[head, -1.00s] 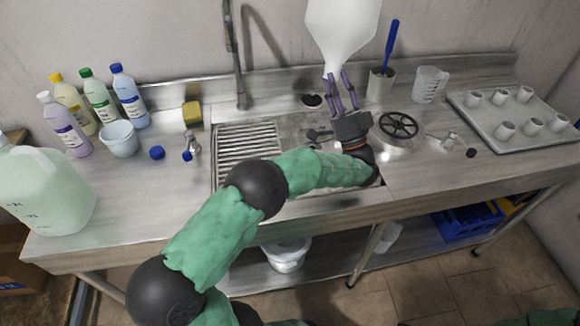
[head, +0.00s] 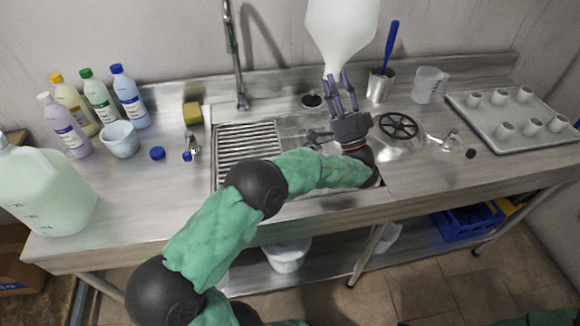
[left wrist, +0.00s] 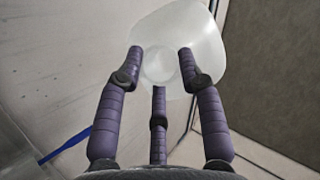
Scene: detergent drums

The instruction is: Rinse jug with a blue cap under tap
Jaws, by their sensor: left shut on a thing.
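A whitish translucent jug (head: 342,28) is held up above the back of the sink; its top is cut off by the frame, and its narrow end points down. My left gripper (head: 340,82) is shut on that narrow end from below. In the left wrist view the jug (left wrist: 185,35) sits between the three purple fingers (left wrist: 160,68). I see no cap on the visible part. The grey tap (head: 236,60) stands upright behind the drainer, left of the jug and apart from it. A loose blue cap (head: 157,153) lies on the counter. My right gripper is out of view.
A jug of pale green liquid (head: 50,195), several bottles (head: 100,95), a white tub (head: 119,140) and a yellow sponge (head: 192,113) stand at left. A blue-handled brush (head: 391,45), measuring jug (head: 428,85) and tray of cups (head: 480,128) stand at right.

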